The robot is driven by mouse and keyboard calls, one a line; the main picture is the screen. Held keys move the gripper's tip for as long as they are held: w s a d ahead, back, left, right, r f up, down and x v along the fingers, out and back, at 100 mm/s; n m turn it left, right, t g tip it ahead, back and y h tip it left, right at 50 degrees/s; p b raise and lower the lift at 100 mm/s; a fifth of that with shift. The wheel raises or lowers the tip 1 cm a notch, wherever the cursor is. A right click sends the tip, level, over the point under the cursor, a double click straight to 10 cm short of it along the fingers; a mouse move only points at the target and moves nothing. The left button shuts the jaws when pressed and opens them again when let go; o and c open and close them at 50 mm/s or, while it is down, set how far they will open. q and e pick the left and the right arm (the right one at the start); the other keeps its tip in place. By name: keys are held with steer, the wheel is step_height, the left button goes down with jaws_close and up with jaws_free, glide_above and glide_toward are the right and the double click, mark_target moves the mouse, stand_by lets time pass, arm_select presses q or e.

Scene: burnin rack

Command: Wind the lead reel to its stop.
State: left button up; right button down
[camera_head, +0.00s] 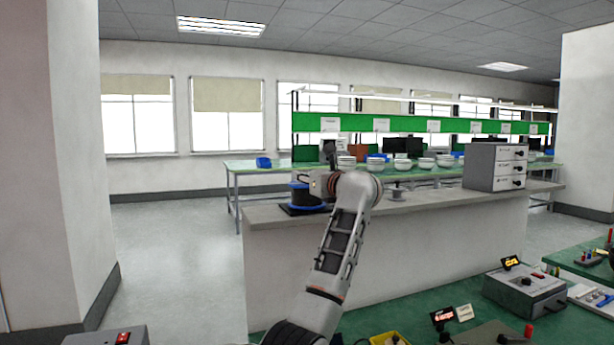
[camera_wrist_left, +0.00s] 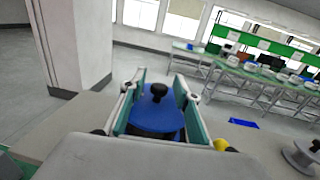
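The lead reel is a blue disc with a black upright knob. It stands at the left end of the grey counter; in the head view the reel (camera_head: 299,193) shows left of my left gripper (camera_head: 318,184), on a dark base (camera_head: 290,209). In the left wrist view the blue disc (camera_wrist_left: 152,117) and its black knob (camera_wrist_left: 158,91) lie between the fingers of my left gripper (camera_wrist_left: 158,98). The fingers are apart, with teal pads, and show gaps to the knob. Whether they touch the disc I cannot tell. My right gripper is not in view.
The grey counter (camera_head: 440,203) carries a small grey spool (camera_head: 397,193) and a drawer cabinet (camera_head: 494,167) to the right. A green bench (camera_head: 400,262) with devices lies in front. A yellow knob (camera_wrist_left: 221,145) sits close beside the right finger. A pillar (camera_wrist_left: 65,45) stands left.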

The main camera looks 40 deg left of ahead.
arm_select(q)
jaws_close()
steer(key=shift+t, duration=0.3)
